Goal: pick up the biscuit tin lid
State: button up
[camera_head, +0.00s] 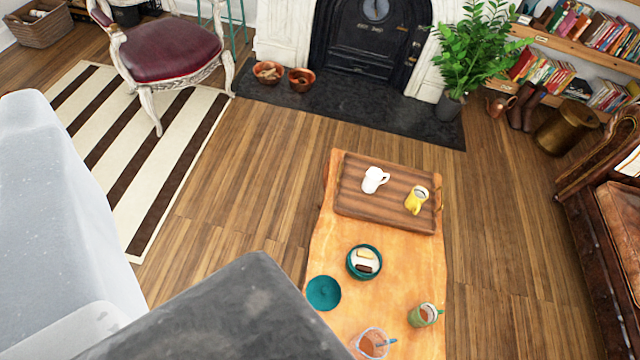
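The biscuit tin lid, a round flat teal disc (323,293), lies on the wooden table (335,245) near its left edge. The open teal biscuit tin (350,272) stands just behind it and to the right, with light and dark biscuits inside. Lid and tin look close together but apart. No fingertips of my gripper can be made out. Large pale and dark grey parts, which look like my own arm, fill the left and lower left of the view. Nothing covers the lid.
A wooden tray (350,205) at the table's far end holds a white mug (374,180) and a yellow mug (416,200). A glass with a drink (371,343) and a green cup (424,315) stand at the near end.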

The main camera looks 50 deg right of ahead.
jog(key=w+d+f+m+g+h+b, duration=0.1)
jog(key=w+d+f+m+g, duration=0.15)
jog(key=w+d+f, duration=0.65)
jog(key=w+d+f+m+g+h+b, duration=0.1)
jog(key=d+f+m+g, duration=0.2)
jog(key=f, duration=1.2)
jog(key=w+d+f+m+g+h+b, duration=0.1)
jog(key=w+d+f+m+g, duration=0.3)
jog(key=d+f, duration=0.6)
jog(key=m+g+y+b, duration=0.3)
jog(key=m+g, duration=0.2)
jog(key=g, duration=0.1)
send_near(326, 289)
jog(key=f, duration=0.1)
jog(key=f+b, duration=0.1)
jog(key=f, duration=0.3)
jog(key=shift+s+d+f, duration=0.1)
jog(key=shift+d, duration=0.15)
jog(key=shift+a+f+b, duration=0.2)
jog(key=shift+f+b, duration=0.45)
jog(key=shift+f, duration=0.65)
jog(key=shift+a+f+b, duration=0.15)
jog(key=shift+f+b, duration=0.45)
jog(key=shift+f, duration=0.7)
grip_shut()
